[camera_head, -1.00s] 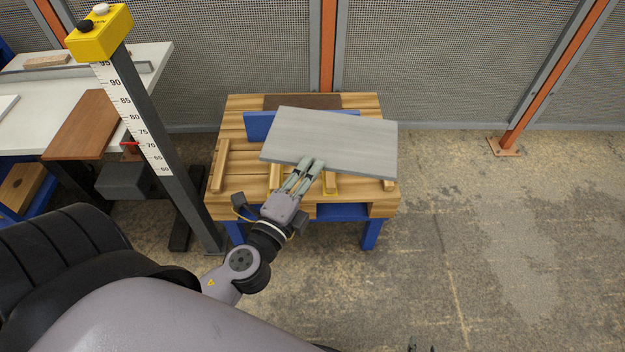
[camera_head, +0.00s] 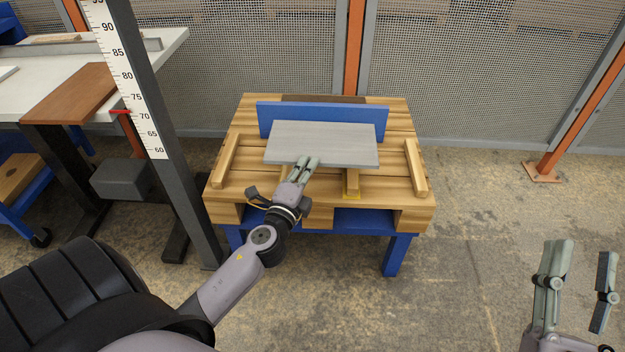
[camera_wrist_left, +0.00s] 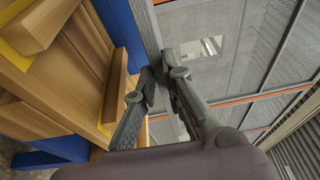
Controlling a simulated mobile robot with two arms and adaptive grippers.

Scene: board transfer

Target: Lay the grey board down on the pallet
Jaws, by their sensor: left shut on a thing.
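The grey board (camera_head: 330,145) is over the middle of the wooden pallet (camera_head: 385,208), in front of a blue upright panel (camera_head: 322,118). It looks roughly flat and square to the pallet. My left gripper (camera_head: 308,163) is shut on its near edge, left of the middle. In the left wrist view, the board shows edge-on as a thin grey strip (camera_wrist_left: 150,30) running between the fingers (camera_wrist_left: 165,92). I cannot tell whether its underside touches the wooden strips below. My right gripper (camera_head: 580,262) is open and empty at the lower right, away from the pallet.
Light wooden strips stand on the pallet's left (camera_head: 227,163) and right (camera_head: 416,168). A blue frame (camera_head: 397,255) carries the pallet. A scaled post (camera_head: 150,130) and a white table with a brown board (camera_head: 72,92) are at left. Mesh fencing is behind; the right floor is clear.

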